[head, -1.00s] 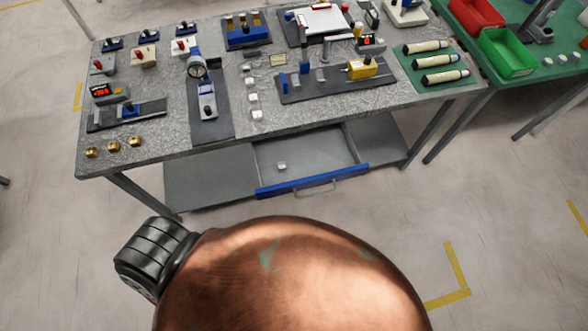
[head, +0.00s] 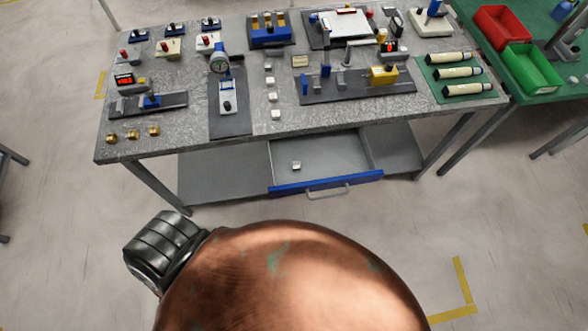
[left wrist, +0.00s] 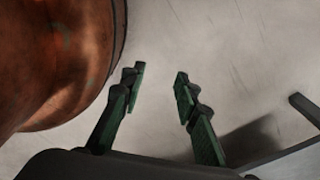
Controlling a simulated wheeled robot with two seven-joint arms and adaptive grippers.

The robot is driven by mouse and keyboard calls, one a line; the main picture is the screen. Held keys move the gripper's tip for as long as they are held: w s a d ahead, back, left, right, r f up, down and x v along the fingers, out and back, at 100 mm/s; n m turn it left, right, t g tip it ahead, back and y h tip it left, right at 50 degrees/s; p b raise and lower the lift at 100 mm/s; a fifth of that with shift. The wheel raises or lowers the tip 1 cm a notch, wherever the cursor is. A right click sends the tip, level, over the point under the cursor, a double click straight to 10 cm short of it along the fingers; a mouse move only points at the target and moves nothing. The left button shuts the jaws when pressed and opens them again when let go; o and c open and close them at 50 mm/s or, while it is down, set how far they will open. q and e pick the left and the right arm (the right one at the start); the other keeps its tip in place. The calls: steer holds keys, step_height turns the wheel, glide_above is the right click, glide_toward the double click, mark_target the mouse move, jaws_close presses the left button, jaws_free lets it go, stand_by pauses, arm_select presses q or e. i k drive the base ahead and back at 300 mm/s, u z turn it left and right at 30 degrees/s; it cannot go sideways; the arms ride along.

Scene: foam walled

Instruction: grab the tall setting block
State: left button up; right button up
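Several small pale metal blocks stand in a column on the grey workbench (head: 185,128), among them an upper block (head: 269,67) and the front block (head: 275,114). Another small block (head: 296,166) lies in the open drawer (head: 330,155) under the bench top. At this distance I cannot tell which is the tall setting block. My left gripper (left wrist: 160,75) shows in the left wrist view, open and empty, with its two green-padded fingers apart above bare floor. It is not in the head view. My right gripper is in neither view.
Gauges and fixtures crowd the bench, including a dial gauge stand (head: 228,95) left of the blocks and a yellow-blocked fixture (head: 383,75) to their right. The blue-fronted drawer juts out. A green table with red (head: 503,27) and green bins (head: 532,68) adjoins at right.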

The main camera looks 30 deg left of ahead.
mark_target(296, 167)
steer(key=k, duration=0.45)
steer(key=u, duration=2.45)
steer(key=i, duration=1.85)
steer(key=z, duration=2.45)
